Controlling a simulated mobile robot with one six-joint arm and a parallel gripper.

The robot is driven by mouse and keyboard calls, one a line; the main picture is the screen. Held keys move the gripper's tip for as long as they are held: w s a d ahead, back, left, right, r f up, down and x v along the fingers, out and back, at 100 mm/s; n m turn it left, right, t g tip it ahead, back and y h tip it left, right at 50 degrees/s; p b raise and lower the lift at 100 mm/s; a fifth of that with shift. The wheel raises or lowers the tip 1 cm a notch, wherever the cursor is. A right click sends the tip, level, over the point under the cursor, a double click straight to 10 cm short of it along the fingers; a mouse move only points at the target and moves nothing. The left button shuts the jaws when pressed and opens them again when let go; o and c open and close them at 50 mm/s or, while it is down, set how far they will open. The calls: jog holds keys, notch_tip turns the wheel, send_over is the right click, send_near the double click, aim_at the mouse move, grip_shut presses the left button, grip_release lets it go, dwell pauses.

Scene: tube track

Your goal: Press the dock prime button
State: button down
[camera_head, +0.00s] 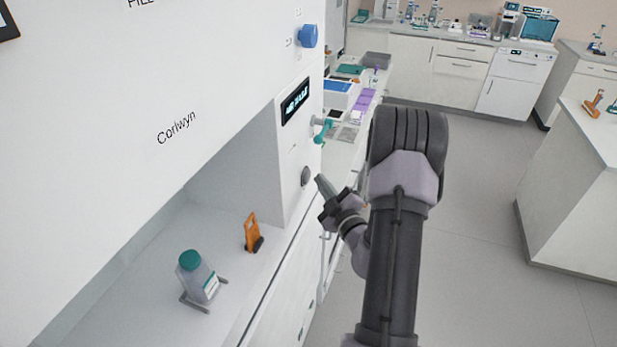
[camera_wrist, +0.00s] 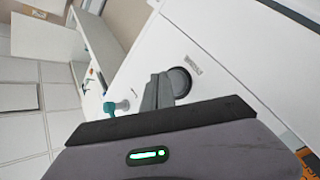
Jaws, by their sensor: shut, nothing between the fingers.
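A round dark grey button (camera_head: 305,176) sits on the white front panel of the cabinet, below a small dark display. Its label is too small to read. In the wrist view the button (camera_wrist: 180,82) shows just beyond and right of the fingers, partly covered by them. My gripper (camera_head: 319,180) is shut and empty, with its fingertips pointing at the panel close beside the button. In the wrist view the shut fingers (camera_wrist: 158,92) overlap the button's left edge. I cannot tell whether they touch it.
A blue knob (camera_head: 307,36), a lit display (camera_head: 296,102) and a teal handle (camera_head: 322,131) are on the same panel. In the open bay stand a teal-capped bottle (camera_head: 200,279) and an orange tool (camera_head: 252,233). Open floor (camera_head: 470,220) lies right of my arm.

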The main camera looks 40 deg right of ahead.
jog(key=shift+w+a+p, duration=0.2)
jog(key=shift+w+p, duration=0.15)
jog(key=shift+w, duration=0.05)
jog(key=shift+w+a+p, duration=0.2)
jog(key=shift+w+p, duration=0.1)
jog(key=shift+w, duration=0.1)
dwell(0.8)
jog(key=shift+s, duration=0.1)
jog(key=shift+s+d, duration=0.4)
jog(key=shift+s, duration=0.3)
jog(key=s, duration=0.1)
jog(key=s+d, duration=0.1)
jog(key=s, duration=0.1)
jog(key=s+d, duration=0.1)
jog(key=shift+s+d, duration=0.15)
jog(key=shift+s, duration=0.05)
dwell(0.8)
